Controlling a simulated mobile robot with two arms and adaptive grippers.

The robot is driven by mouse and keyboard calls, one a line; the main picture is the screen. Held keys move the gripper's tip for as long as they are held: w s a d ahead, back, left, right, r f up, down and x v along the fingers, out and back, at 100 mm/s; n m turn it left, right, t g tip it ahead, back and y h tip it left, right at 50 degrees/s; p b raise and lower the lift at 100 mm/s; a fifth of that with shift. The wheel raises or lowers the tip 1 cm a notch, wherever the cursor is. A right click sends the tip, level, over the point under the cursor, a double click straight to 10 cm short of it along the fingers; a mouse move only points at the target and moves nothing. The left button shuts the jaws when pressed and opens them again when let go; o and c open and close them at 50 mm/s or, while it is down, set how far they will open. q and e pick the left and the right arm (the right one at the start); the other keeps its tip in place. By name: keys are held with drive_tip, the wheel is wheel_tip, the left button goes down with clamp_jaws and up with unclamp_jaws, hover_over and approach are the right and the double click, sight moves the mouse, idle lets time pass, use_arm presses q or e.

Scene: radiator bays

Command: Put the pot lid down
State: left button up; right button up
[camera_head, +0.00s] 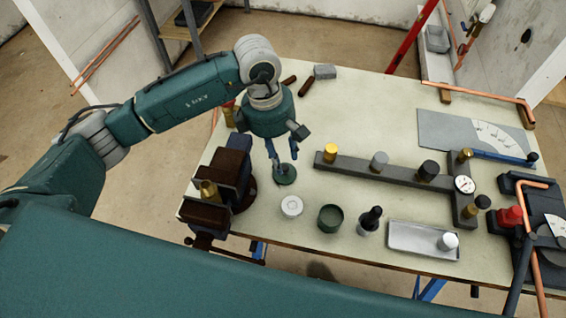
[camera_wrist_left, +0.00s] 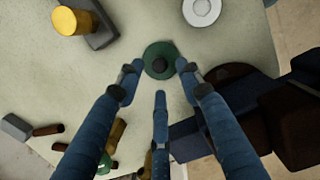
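The pot lid is a small dark green disc with a dark knob. In the head view the lid (camera_head: 286,178) appears to lie flat on the pale tabletop, right of the brown vise. My left gripper (camera_head: 283,158) points down just above it. In the left wrist view its blue fingers (camera_wrist_left: 159,78) are spread around the lid (camera_wrist_left: 150,54), with clear gaps to the knob. It looks open and empty. The dark green pot (camera_head: 330,218) stands open nearer the front edge. My right gripper is not in view.
A white ring-shaped disc (camera_head: 292,206) lies between lid and pot. The brown vise (camera_head: 232,170) stands close on the left. A dark bar with knobs (camera_head: 370,170) and a grey tray (camera_head: 405,237) are to the right. Bare tabletop lies behind the lid.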

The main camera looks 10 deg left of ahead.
use_arm(q)
wheel_tip(320, 180, up, 8)
drive_tip(key=a+b, duration=0.1)
drive_tip(key=shift+a, duration=0.15)
idle(0.4)
